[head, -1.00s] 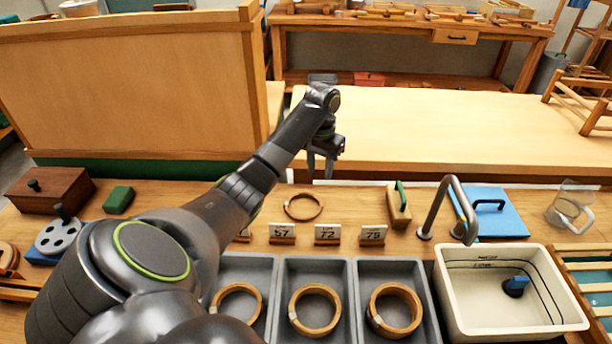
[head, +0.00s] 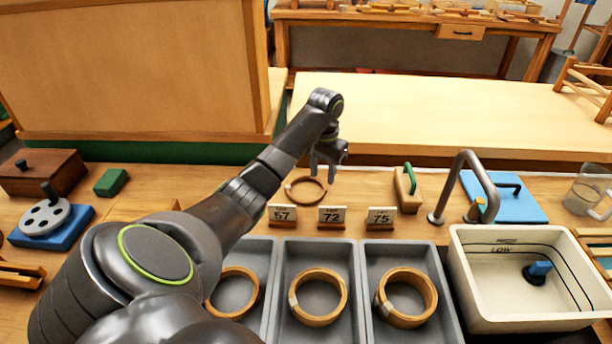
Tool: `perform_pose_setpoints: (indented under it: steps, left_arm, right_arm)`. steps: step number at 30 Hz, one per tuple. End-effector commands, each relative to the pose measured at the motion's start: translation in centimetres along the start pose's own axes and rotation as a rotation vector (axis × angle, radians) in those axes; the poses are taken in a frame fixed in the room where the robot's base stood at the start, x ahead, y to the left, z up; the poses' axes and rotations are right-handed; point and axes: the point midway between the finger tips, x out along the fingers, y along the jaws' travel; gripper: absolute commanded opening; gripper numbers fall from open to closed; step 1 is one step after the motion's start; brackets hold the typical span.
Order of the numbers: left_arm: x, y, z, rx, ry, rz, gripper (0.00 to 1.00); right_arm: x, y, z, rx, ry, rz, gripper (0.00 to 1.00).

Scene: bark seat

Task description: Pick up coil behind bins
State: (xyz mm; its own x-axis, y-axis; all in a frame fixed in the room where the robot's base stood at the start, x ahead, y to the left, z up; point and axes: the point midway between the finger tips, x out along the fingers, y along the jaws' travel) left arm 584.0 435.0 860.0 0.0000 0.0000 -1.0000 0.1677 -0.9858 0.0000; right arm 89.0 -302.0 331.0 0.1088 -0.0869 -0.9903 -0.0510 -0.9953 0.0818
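A thin tan coil (head: 291,198) lies flat on the wooden bench, behind the number cards and the grey bins. My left gripper (head: 323,180) hangs above the right part of this coil, fingers pointing down and apart, with nothing visible between them. The gripper hides part of the coil's far right side. Three grey bins (head: 282,252) in front each hold a thicker coil; the left bin is partly covered by my arm. The cards 67 (head: 282,214), 72 (head: 331,216) and 75 (head: 381,218) stand between the bins and the loose coil. My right gripper is not in view.
A wooden block with a green handle (head: 406,190) stands right of the coil. Farther right are a metal tap (head: 481,180), a blue lidded item (head: 530,205) and a white basin (head: 459,251). A tall wooden panel (head: 140,70) rises at back left.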

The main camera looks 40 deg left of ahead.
Motion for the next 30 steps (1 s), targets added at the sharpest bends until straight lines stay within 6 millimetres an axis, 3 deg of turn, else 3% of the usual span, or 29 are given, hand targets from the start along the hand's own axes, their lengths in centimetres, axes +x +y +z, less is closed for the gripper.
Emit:
perform_pose_setpoints:
  steps: [1, 8, 15, 25, 30]
  left_arm:
    - [1.1, 0.0, 0.1, 0.000, -0.004, 0.001, 0.37]
    - [3.3, -0.1, 0.0, -0.001, -0.002, 0.000, 0.37]
    - [6.8, -0.5, -0.2, 0.000, -0.002, 0.000, 0.37]
    - [7.7, -0.5, -0.2, 0.001, 0.000, -0.001, 0.37]
    - [7.7, -0.5, -0.2, 0.001, 0.000, -0.001, 0.17]
  right_arm:
    - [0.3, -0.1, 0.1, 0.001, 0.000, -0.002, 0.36]
    - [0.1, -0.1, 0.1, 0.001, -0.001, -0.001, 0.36]
    - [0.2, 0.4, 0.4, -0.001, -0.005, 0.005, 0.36]
    - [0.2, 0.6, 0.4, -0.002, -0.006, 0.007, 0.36]
    - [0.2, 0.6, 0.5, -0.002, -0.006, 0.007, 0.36]
